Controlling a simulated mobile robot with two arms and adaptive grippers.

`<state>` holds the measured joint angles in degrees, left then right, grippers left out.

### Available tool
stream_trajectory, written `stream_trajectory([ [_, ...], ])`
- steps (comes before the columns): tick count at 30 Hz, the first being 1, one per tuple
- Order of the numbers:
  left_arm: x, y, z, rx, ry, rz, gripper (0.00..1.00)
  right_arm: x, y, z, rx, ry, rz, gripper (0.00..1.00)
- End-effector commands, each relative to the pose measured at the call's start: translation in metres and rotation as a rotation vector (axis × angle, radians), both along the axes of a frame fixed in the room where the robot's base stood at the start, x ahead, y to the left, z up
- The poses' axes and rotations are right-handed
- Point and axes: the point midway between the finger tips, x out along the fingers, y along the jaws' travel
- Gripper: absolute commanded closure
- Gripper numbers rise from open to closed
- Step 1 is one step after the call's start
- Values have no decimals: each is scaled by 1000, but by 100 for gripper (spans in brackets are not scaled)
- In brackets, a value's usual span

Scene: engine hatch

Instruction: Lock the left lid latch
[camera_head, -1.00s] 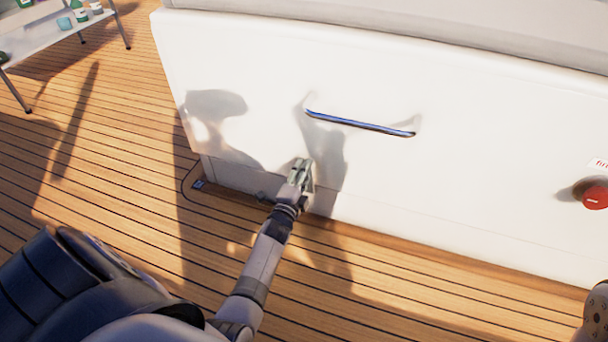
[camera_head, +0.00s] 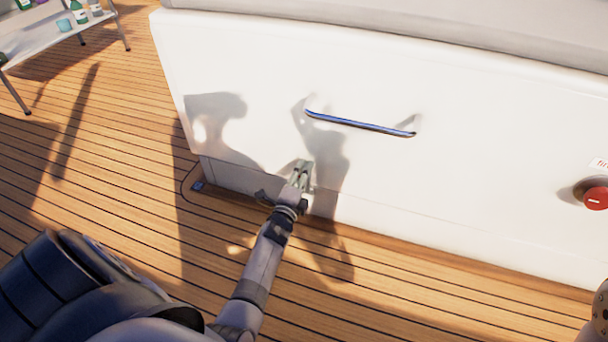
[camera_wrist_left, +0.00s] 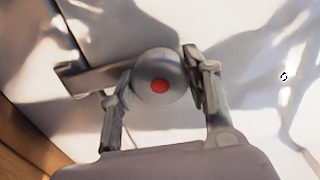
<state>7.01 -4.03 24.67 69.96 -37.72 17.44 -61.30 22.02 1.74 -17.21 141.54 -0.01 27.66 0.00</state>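A grey bar (camera_wrist_left: 98,78) extends from the knob to the left. My left gripper (camera_wrist_left: 158,78) has one finger on each side of the knob, and both fingertips look to be against it. In the head view my left gripper (camera_head: 302,172) is at the lower part of the white lid front (camera_head: 430,180), below the blue handle. It hides the latch there. My right gripper is not in view.
A blue bar handle (camera_head: 360,124) is fixed to the lid front above the gripper. A red knob (camera_head: 595,198) is at the far right. A small table (camera_head: 40,38) with bottles stands at the upper left. Wooden deck (camera_head: 110,160) lies open to the left.

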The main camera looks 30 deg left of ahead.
Motion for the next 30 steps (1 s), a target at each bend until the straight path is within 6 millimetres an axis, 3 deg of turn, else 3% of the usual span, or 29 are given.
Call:
stream_trajectory([
  [6, 0, 0, 1, -2, -1, 0, 40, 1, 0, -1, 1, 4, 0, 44],
  [16, -3, -1, 0, -2, -1, 0, 40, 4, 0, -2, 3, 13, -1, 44],
  [30, -67, -16, 0, -2, 0, 0, 40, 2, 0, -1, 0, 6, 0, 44],
])
